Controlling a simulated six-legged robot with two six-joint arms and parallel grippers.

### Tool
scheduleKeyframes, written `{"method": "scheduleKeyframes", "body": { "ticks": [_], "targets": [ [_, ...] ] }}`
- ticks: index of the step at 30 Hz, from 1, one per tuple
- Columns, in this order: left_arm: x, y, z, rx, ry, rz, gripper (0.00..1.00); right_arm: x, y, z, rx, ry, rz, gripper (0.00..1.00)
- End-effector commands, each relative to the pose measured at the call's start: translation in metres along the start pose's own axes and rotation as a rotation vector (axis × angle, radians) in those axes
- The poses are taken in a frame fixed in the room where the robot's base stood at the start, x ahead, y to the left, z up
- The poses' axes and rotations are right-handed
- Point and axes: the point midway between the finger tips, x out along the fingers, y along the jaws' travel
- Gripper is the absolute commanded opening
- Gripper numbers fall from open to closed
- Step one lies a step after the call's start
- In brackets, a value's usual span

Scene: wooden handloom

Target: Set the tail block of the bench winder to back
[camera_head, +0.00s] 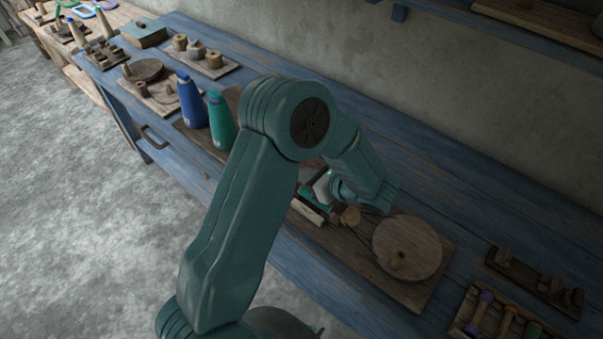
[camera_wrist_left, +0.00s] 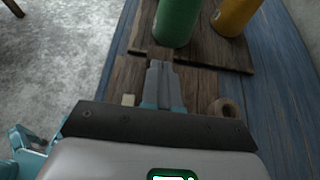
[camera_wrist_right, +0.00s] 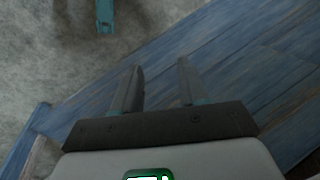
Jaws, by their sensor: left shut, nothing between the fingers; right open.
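The bench winder stands on a wooden board (camera_head: 405,290) on the blue bench. Its round wooden disc (camera_head: 407,247) with a peg handle is right of my arm in the head view. My left gripper (camera_wrist_left: 160,70) is shut and empty, low over the board. A dark wooden block (camera_wrist_left: 160,54) shows just beyond its fingertips, perhaps the tail block; I cannot tell whether they touch. My left arm hides that part of the board in the head view. My right gripper (camera_wrist_right: 160,75) is open and empty, above the bench edge, away from the winder.
A green cone (camera_wrist_left: 178,20) and a yellow cone (camera_wrist_left: 236,14) stand beyond the left fingertips. A blue cone (camera_head: 191,102) stands near the green one. A rack of coloured-ended spools (camera_head: 500,318) and a pegged wooden block (camera_head: 535,280) lie at right. The back bench strip is clear.

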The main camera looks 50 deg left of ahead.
Motion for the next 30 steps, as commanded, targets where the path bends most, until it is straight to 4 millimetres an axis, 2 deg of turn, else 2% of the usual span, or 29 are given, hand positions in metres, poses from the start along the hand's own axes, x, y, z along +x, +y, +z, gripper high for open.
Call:
{"method": "scheduleKeyframes", "body": {
  "ticks": [3, 18, 23, 30],
  "targets": [
    [-0.012, 0.0, 0.004, 0.0, 0.001, -0.001, 0.0, -0.006, -0.002, 0.0, 0.001, 0.0, 0.0, 0.43],
    [-0.094, 0.0, 0.003, -0.001, 0.002, -0.002, 0.0, 0.003, 0.001, 0.0, 0.001, 0.0, 0.0, 0.43],
    [-0.106, 0.0, 0.004, 0.0, 0.002, 0.0, 0.0, 0.004, 0.002, 0.0, 0.001, 0.0, 0.0, 0.43],
    [-0.109, 0.001, 0.003, 0.001, 0.002, 0.001, 0.0, 0.004, 0.001, 0.0, 0.001, 0.0, 0.0, 0.43]
  ]
}}
